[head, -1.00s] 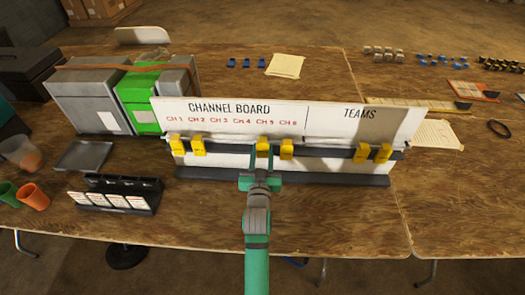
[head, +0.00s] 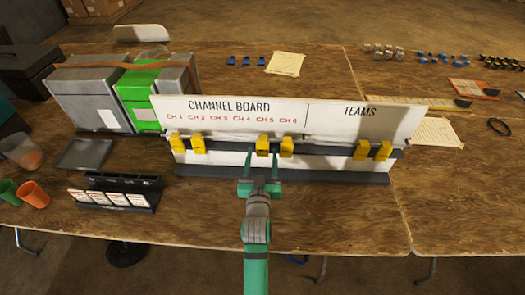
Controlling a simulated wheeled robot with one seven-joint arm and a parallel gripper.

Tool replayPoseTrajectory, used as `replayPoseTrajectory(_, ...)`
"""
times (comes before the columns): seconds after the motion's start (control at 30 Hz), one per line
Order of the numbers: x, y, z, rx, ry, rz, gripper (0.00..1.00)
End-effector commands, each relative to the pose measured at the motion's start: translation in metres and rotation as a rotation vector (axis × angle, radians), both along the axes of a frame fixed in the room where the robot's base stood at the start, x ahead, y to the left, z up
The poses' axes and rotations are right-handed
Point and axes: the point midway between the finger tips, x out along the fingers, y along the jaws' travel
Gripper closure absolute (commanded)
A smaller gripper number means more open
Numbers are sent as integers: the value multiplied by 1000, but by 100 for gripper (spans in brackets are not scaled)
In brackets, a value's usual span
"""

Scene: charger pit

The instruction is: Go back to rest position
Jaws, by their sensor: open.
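My gripper (head: 261,158) is open in the middle of the head view, with its two teal fingers pointing at the front of the channel board (head: 330,118). Nothing shows between the fingers. The fingertips are just in front of and below a yellow tag (head: 262,144) on the board's dark rail. Another yellow tag (head: 287,146) hangs right beside it. Two yellow tags (head: 197,145) hang at the left under CH 1 and CH 2, and two more (head: 372,150) hang under TEAMS. My teal arm comes up from the bottom edge.
A dark rack with white labels (head: 107,197), a grey tray (head: 83,154) and cups (head: 33,194) stand at the left. Grey and green cases (head: 140,93) stand behind the board's left end.

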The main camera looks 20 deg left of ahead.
Motion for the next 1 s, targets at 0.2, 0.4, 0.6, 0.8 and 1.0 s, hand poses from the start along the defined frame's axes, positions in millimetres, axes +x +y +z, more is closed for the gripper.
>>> replayPoseTrajectory(0.2,-39,-11,-2,-2,3,0,45)
replayPoseTrajectory(0.4,-63,-19,-2,-1,2,-1,45)
replayPoseTrajectory(0.6,-73,-22,-1,0,0,-1,45)
replayPoseTrajectory(0.8,-74,-22,-1,0,0,0,45)
replayPoseTrajectory(1.0,-92,-37,-19,-6,19,-13,45)
